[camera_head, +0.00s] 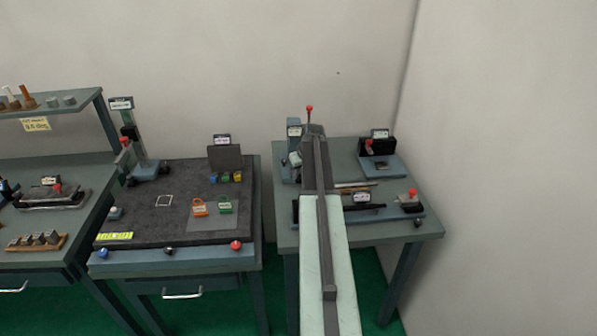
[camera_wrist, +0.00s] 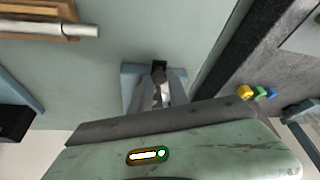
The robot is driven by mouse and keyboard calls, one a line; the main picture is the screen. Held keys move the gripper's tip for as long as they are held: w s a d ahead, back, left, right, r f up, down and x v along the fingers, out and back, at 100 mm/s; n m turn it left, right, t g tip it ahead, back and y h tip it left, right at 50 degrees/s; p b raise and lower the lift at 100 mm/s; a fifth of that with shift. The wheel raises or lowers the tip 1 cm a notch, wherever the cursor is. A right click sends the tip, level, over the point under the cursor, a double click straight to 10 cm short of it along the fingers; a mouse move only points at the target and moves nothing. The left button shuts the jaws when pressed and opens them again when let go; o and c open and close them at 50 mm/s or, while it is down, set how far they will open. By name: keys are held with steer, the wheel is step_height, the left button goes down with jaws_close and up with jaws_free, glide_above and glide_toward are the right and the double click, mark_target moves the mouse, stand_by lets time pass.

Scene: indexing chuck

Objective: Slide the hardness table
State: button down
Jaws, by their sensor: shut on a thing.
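A small machine with a blue-grey column and a label (camera_head: 294,131) stands at the back left of the right-hand table; it looks like the hardness tester. A red knob (camera_head: 309,108) shows above it. My arm hides much of the machine in the head view, and my gripper's fingertips are hidden there. In the wrist view my gripper (camera_wrist: 160,88) is shut on a small dark piece (camera_wrist: 159,66), over a blue base (camera_wrist: 131,77). I cannot tell for sure whether this piece is part of the hardness table.
The right-hand table (camera_head: 415,232) also bears a blue stand (camera_head: 384,166) at the back and a long bar fixture (camera_head: 375,216) at the front. A dark granite plate (camera_head: 150,220) is on the middle table. A wall stands close on the right.

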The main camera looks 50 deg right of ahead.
steer(key=s+a, duration=0.3)
steer(key=s, duration=0.1)
steer(key=shift+a, duration=0.25)
steer(key=shift+f, duration=0.1)
steer(key=c, duration=1.3)
jaws_free()
steer(key=shift+o, duration=0.2)
steer(key=shift+s+r+p, duration=0.15)
steer(key=shift+r+p, duration=0.35)
steer(key=shift+r, duration=0.1)
steer(key=p+v, duration=0.6)
steer(key=shift+r, duration=0.35)
